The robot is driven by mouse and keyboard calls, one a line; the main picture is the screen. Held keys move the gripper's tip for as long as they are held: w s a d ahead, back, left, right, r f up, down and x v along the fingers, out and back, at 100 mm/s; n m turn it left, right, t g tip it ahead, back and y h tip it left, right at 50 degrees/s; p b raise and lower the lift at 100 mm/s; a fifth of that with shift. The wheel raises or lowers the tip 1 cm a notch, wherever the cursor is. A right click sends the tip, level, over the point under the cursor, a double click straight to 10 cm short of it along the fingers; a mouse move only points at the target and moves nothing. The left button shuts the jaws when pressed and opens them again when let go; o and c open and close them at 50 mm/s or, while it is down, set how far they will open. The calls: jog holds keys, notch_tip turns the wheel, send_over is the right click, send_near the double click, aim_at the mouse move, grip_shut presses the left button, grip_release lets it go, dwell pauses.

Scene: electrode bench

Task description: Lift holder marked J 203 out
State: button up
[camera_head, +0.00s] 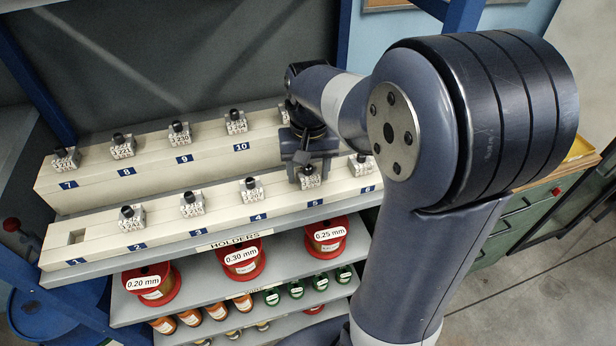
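Small grey metal holders with black knobs and white labels sit in two stepped cream racks. The label print is too small to read surely, so I cannot tell which holder is J 203. My gripper (301,165) is over the front rack (160,232), right at the holder at position 5 (312,181). It hides that holder's knob and upper part. I cannot see whether the fingers are open or closed on it. The holder appears seated in the rack. Other front-rack holders stand at position 2 (132,219), position 3 (192,206), position 4 (252,191) and position 6 (361,168).
Position 1 is an empty recess (76,238). The back rack (90,190) carries holders from position 7 (66,160) to position 10 (236,123), and another beside my arm. Red wire spools (243,260) stand on the shelf below. My arm hides the right side.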

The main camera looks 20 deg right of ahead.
jog(key=c, duration=1)
notch_tip(320, 180, up, 10)
jog(key=shift+r+b, duration=0.1)
jog(key=shift+b, duration=0.25)
jog(key=shift+a, duration=0.1)
